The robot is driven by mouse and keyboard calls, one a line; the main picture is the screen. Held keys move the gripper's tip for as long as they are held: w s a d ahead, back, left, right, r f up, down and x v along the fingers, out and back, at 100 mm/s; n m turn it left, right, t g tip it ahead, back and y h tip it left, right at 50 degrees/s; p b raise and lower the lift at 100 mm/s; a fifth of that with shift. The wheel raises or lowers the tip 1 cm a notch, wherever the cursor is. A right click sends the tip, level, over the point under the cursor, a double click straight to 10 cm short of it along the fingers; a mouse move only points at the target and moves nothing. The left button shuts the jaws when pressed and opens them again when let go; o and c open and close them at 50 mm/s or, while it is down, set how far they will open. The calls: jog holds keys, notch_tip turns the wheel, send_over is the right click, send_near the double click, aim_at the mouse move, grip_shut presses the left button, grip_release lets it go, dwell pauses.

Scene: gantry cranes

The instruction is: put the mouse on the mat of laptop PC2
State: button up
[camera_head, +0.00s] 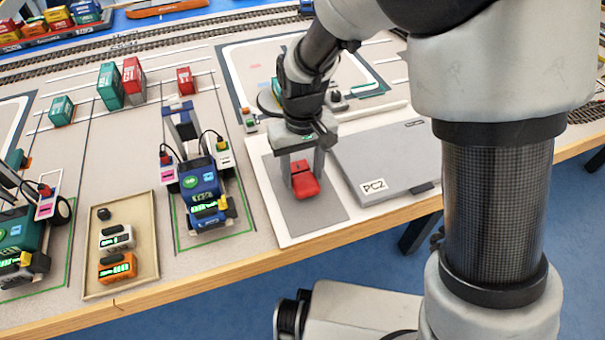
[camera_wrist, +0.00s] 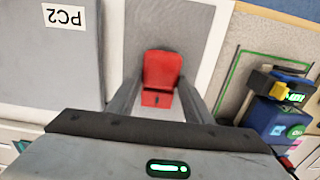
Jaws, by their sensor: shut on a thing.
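A red mouse (camera_head: 305,184) is between the fingers of my gripper (camera_head: 300,172), over the grey mat (camera_head: 330,215) beside laptop PC2 (camera_head: 395,158). In the wrist view the mouse (camera_wrist: 161,75) sits between the two fingers of my gripper (camera_wrist: 160,95), with the mat (camera_wrist: 195,20) around and behind it. My gripper is shut on the mouse. I cannot tell whether the mouse touches the mat. The laptop is closed, with a PC2 label, and also shows in the wrist view (camera_wrist: 60,60). Mat and laptop lie on a white board (camera_head: 262,190).
A blue crane model (camera_head: 203,190) stands left of the white board. A beige tray (camera_head: 95,285) with a black, a grey and an orange item lies further left. Teal and red containers (camera_head: 133,80) stand behind. The table's wooden front edge (camera_head: 300,245) is close to the mat.

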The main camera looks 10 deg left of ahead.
aim_at(302, 177)
jog(key=shift+f, duration=0.35)
jog(key=o, duration=1.1)
notch_tip(302, 177, up, 12)
jog(key=p, duration=0.3)
jog(key=s+d+r+m+t, duration=0.2)
jog(key=s+d+r+m, duration=0.1)
jog(key=d+r, duration=0.85)
jog(key=s+d+m+t, duration=0.1)
jog(key=s+d, duration=0.2)
jog(key=d, duration=0.1)
jog(key=s+d+r+m+t, duration=0.1)
jog(key=s+d, duration=0.1)
jog(key=d, duration=0.2)
jog(key=s+d+r+m+t, duration=0.1)
jog(key=s+d, duration=0.2)
jog(key=d, duration=0.1)
jog(key=shift+s+d+t, duration=0.1)
jog(key=shift+s+t, duration=0.2)
jog(key=shift+s, duration=0.05)
